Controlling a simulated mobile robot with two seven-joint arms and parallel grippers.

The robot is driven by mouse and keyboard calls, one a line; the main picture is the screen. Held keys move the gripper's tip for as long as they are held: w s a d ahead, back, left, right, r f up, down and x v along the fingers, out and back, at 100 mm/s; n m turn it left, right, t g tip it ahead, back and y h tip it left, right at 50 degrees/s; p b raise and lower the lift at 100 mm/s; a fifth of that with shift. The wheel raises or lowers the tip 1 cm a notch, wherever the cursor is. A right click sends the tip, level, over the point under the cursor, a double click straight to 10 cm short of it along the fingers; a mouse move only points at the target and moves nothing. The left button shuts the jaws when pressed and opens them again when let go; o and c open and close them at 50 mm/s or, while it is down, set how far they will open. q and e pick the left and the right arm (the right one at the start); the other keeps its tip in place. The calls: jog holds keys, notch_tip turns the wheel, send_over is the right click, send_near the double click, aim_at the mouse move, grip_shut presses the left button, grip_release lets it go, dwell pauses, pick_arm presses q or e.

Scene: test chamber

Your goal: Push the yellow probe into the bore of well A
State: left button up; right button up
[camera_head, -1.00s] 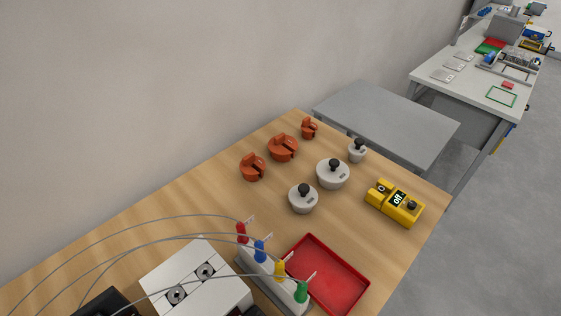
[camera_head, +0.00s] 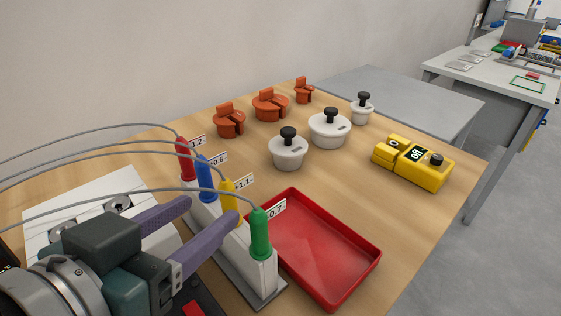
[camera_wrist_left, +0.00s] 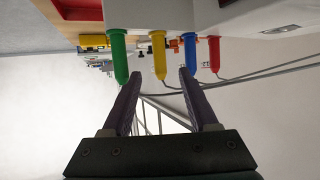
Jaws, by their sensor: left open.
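The yellow probe (camera_head: 229,197) stands upright in a white rack (camera_head: 262,278), between the blue probe (camera_head: 206,180) and the green probe (camera_head: 260,235). A grey cable runs from its top. My left gripper (camera_head: 212,211) is open and empty, its purple fingers pointing at the rack. In the left wrist view, the yellow probe (camera_wrist_left: 158,55) shows between the spread fingertips (camera_wrist_left: 160,76), apart from both. A white block with two round bores, (camera_head: 62,230) and (camera_head: 118,203), lies at the left, partly hidden by my gripper. I cannot tell which bore is well A. My right gripper is not in view.
A red probe (camera_head: 186,160) stands at the rack's far end. A red tray (camera_head: 310,245) lies right of the rack. Grey lidded weights (camera_head: 288,152), orange pieces (camera_head: 229,122) and a yellow meter (camera_head: 413,165) stand farther back. Cables arch over the left side.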

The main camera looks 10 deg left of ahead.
aim_at(240, 188)
pick_arm(q)
jog(key=x, duration=0.3)
jog(key=shift+w, duration=0.35)
jog(key=shift+x, duration=3.1)
jog(key=shift+f, duration=0.1)
jog(key=shift+c, duration=0.2)
grip_shut()
